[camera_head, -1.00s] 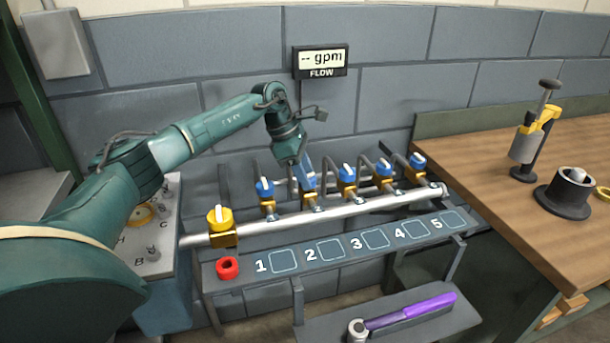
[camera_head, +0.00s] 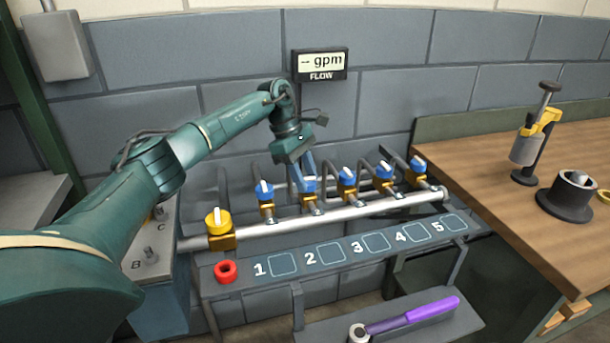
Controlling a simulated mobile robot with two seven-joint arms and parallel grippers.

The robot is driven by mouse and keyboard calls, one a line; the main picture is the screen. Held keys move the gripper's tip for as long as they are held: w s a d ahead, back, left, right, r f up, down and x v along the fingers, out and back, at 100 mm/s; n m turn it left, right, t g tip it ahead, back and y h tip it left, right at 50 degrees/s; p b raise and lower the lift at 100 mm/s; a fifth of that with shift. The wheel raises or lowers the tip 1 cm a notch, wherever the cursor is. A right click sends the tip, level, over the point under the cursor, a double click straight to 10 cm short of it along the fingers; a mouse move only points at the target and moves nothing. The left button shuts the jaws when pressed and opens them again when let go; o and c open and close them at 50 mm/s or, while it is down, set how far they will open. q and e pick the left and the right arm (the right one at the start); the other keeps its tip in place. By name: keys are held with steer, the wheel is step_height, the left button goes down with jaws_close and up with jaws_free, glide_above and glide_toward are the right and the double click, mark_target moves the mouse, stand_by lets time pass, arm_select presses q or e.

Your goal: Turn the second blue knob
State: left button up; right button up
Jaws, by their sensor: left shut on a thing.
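A row of several blue knobs stands on gold valve bodies along a silver pipe (camera_head: 355,211). The second blue knob (camera_head: 309,187) sits above the printed number 2, with a white pointer on its top. My left gripper (camera_head: 307,172) reaches down from above and is shut on this knob; its fingers hide part of the knob. The first blue knob (camera_head: 264,190) is just to the left, the third (camera_head: 347,175) just to the right. My right gripper is not in view.
A yellow knob (camera_head: 218,221) is at the pipe's left end, above a red ring (camera_head: 226,271) on the numbered shelf (camera_head: 345,268). A flow display (camera_head: 320,64) reads "-- gpm". A purple-handled tool (camera_head: 420,312) lies below. A wooden bench (camera_head: 470,190) is at the right.

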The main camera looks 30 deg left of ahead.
arm_select(q)
steer(key=o, duration=1)
steer(key=v, duration=1.3)
steer(key=shift+r, duration=0.15)
